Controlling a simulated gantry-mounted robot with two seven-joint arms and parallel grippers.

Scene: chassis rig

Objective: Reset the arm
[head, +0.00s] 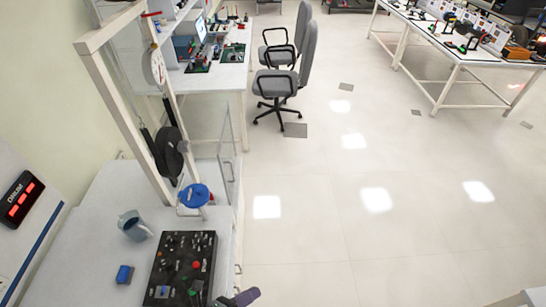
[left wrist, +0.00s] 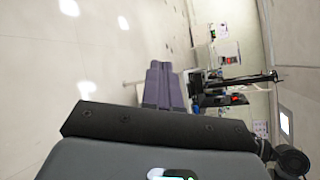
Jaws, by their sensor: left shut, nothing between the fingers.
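My left gripper (head: 248,296) shows at the bottom edge of the head view as a small purple-grey shape, just right of the black control panel's lower corner. In the left wrist view its two purple fingers (left wrist: 163,85) lie side by side, shut, with nothing seen between them. Most of my left arm is out of the head view. My right gripper is in neither view.
The white bench holds a black control panel (head: 182,268), a blue block (head: 124,274), a grey jug (head: 134,226) and a frame with a blue round plate (head: 194,196). An office chair (head: 277,82) stands behind. The pale floor (head: 400,230) on the right is clear.

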